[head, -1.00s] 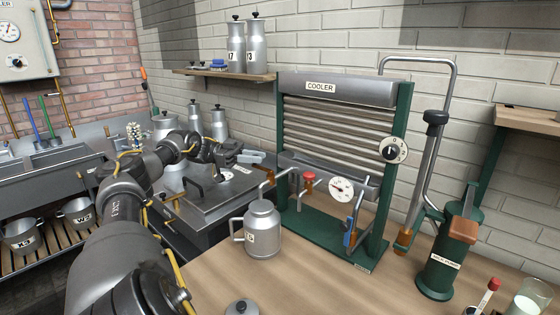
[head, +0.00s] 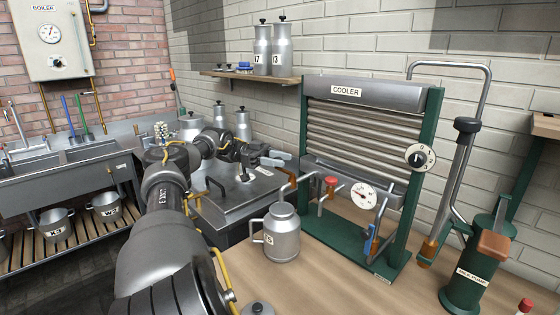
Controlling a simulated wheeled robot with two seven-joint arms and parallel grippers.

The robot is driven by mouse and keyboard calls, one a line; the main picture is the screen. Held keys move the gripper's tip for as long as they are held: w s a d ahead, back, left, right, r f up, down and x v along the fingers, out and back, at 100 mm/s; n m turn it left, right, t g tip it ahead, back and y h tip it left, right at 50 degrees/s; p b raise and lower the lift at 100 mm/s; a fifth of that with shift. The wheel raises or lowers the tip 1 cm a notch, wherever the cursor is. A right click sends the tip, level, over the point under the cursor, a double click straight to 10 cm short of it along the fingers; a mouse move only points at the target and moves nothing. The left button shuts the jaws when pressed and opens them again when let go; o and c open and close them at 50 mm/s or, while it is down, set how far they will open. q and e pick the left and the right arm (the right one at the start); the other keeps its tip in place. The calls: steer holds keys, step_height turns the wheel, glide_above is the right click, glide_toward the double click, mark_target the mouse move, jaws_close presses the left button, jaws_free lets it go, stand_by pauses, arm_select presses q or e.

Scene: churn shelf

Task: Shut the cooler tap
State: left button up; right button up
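The cooler (head: 346,91) has grey horizontal tubes in a green frame on the wooden counter. A red-knobbed tap (head: 331,182) sits on the pipework at its lower left. A blue-handled tap (head: 372,240) sits at its lower right, below a round gauge (head: 359,196). At this size I cannot tell how either tap is set. My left gripper (head: 284,158) is empty, its fingers apart, left of the cooler and up and left of the red knob. It touches neither tap. My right gripper is out of view.
A dial (head: 420,158) is on the right post. A green hand pump (head: 470,275) stands to the right. A shelf (head: 245,77) with cans is behind. The front counter is mostly clear.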

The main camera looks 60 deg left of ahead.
arm_select(q)
steer(key=shift+s+a, duration=0.15)
steer(key=shift+a, duration=0.05)
steer(key=b+v, duration=0.2)
steer(key=v, duration=0.5)
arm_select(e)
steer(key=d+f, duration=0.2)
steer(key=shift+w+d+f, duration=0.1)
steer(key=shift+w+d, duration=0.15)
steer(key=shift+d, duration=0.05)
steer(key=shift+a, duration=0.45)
